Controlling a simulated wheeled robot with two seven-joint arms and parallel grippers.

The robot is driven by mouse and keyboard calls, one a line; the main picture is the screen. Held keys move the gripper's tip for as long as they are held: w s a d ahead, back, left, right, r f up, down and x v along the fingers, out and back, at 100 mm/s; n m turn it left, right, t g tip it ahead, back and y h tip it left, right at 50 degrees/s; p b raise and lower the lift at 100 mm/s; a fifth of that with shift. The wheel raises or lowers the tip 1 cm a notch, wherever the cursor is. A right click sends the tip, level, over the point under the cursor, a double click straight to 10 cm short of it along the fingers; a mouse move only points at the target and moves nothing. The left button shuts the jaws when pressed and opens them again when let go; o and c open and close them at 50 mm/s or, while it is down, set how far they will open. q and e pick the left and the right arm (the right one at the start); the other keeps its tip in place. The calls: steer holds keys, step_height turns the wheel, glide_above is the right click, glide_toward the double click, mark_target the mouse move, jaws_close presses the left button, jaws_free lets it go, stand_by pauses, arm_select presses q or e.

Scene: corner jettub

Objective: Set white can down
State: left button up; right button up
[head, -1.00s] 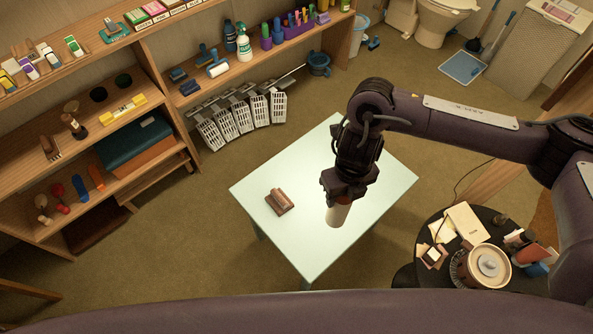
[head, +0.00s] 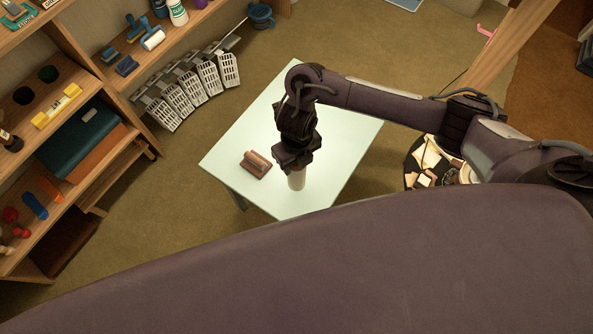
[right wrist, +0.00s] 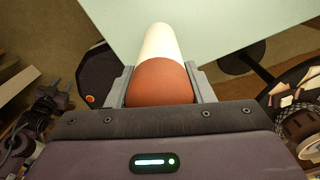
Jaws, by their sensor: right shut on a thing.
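The white can (head: 297,180) is in my right gripper (head: 296,168), low over the front part of the pale green table (head: 325,165). In the right wrist view the can (right wrist: 161,42) has a white side and a reddish-brown end (right wrist: 160,82) between the two grey fingers of the right gripper (right wrist: 162,85). The fingers are shut on it. I cannot tell whether its far end touches the table. My left gripper is not in view.
A brown wooden block-like object (head: 256,164) lies on the table, left of the can. A small round dark table (head: 413,165) with papers stands to the right. Wooden shelves (head: 100,75) line the left side. The table's back part is clear.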

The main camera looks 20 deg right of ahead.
steer(key=shift+f+b, duration=1.15)
steer(key=shift+f, duration=1.05)
steer(key=shift+f, duration=0.15)
steer(key=o, duration=1.4)
step_height(320, 180, up, 12)
steer(key=p, duration=0.7)
steer(key=shift+s, duration=0.15)
